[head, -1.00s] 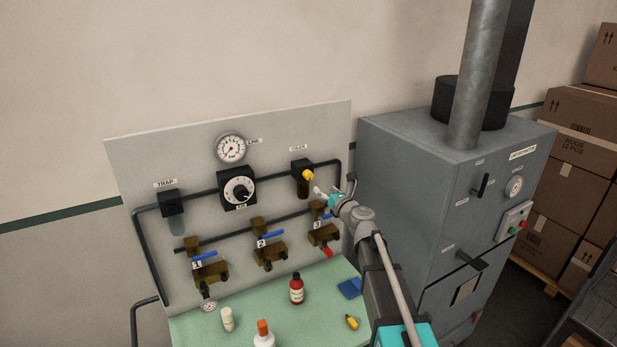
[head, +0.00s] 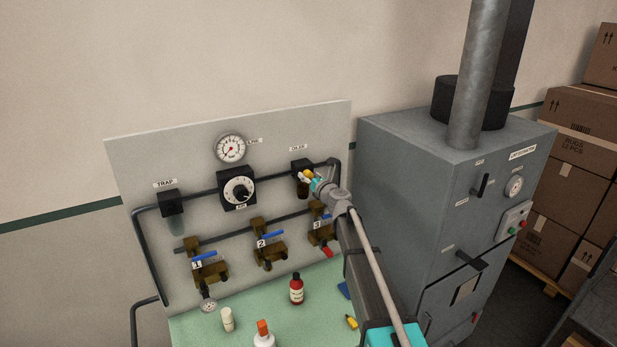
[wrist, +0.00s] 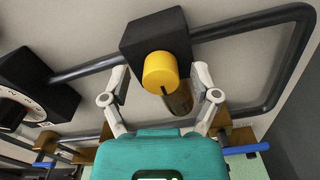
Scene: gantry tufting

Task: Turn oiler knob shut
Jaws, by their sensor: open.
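The oiler is a black block (wrist: 155,35) on the pipe at the panel's upper right, with a yellow knob (wrist: 160,71) on its front and a dark amber bowl (wrist: 178,99) below. In the head view the yellow knob (head: 308,174) is partly covered by my gripper (head: 310,178). In the wrist view my gripper (wrist: 160,76) is open, with one finger on each side of the knob.
A black regulator with a round dial (head: 238,190) is left of the oiler, under a gauge (head: 231,149). Valves with blue handles (head: 272,236) sit below. A red bottle (head: 296,289) stands on the green bench (head: 200,330). A grey cabinet (head: 410,190) stands close on the right.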

